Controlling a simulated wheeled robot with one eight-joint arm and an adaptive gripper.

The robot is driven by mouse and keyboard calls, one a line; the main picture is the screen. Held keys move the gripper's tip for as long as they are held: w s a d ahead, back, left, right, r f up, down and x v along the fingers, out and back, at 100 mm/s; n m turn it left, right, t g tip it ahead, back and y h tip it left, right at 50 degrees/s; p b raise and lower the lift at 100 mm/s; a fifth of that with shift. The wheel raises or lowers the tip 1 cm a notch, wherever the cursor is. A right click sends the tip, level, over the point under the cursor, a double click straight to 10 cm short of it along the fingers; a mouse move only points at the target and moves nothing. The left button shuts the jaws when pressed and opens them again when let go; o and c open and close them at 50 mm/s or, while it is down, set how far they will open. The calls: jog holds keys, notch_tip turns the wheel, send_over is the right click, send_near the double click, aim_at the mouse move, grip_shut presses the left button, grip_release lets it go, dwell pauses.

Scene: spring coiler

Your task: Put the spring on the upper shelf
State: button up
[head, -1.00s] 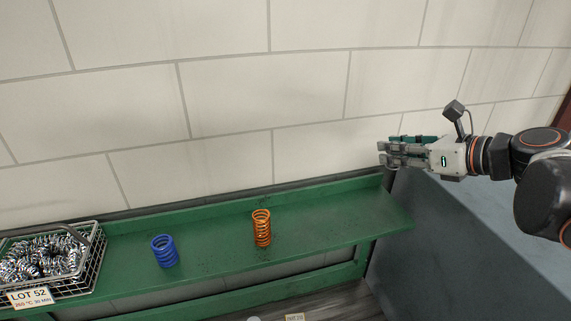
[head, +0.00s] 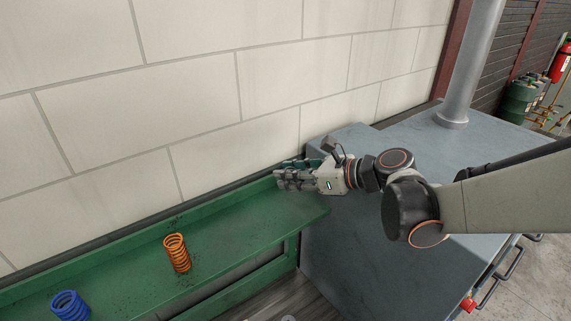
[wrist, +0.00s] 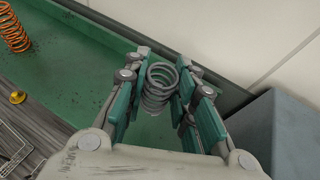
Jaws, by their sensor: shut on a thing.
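My gripper (head: 281,179) is over the right end of the green shelf (head: 235,235) in the head view. In the wrist view my gripper (wrist: 163,62) is shut on a grey spring (wrist: 158,90), one finger on each side of its coils. The green shelf (wrist: 85,60) shows behind and below the spring. I see no clear contact between the spring and the shelf. In the head view the fingers hide the spring.
An orange spring (head: 177,253) and a blue spring (head: 70,306) stand on the shelf to the left. The shelf between the orange spring and my gripper is clear. A blue-grey cabinet (head: 345,270) adjoins the shelf's right end; the tiled wall (head: 200,90) rises behind.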

jog(key=shift+f, duration=3.45)
jog(key=shift+f+b, duration=0.1)
jog(key=shift+b, duration=0.25)
jog(key=o, duration=1.1)
jog(key=shift+c, duration=0.2)
jog(key=shift+r, duration=0.2)
jog(key=v, duration=1.2)
jog(key=shift+f, duration=0.2)
jog(key=shift+s, duration=0.1)
